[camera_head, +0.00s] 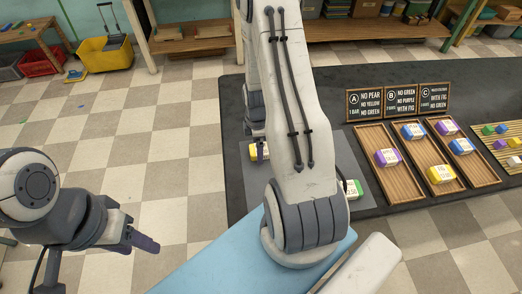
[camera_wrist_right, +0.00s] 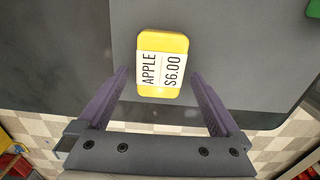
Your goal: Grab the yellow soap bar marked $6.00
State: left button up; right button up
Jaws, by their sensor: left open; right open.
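The yellow soap bar (camera_wrist_right: 178,42) has a white label reading APPLE $6.00. In the right wrist view it lies on a grey mat (camera_wrist_right: 240,60), near the mat's edge. My right gripper (camera_wrist_right: 160,78) is open, with its two purple fingers apart on either side of the bar's lower part in the picture. In the head view the bar (camera_head: 253,153) is partly hidden by my right gripper (camera_head: 256,134). My left gripper (camera_head: 143,242) is open and empty over the tiled floor at lower left.
A green soap (camera_head: 352,188) lies on the mat, partly behind my right arm. Wooden trays to the right hold a purple soap (camera_head: 388,157), a yellow soap (camera_head: 441,174) and several others. Three black signs (camera_head: 398,103) stand behind them. The dark table (camera_head: 290,85) is clear at its back left.

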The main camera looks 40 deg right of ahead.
jog(key=c, duration=1.5)
jog(key=shift+r, duration=0.1)
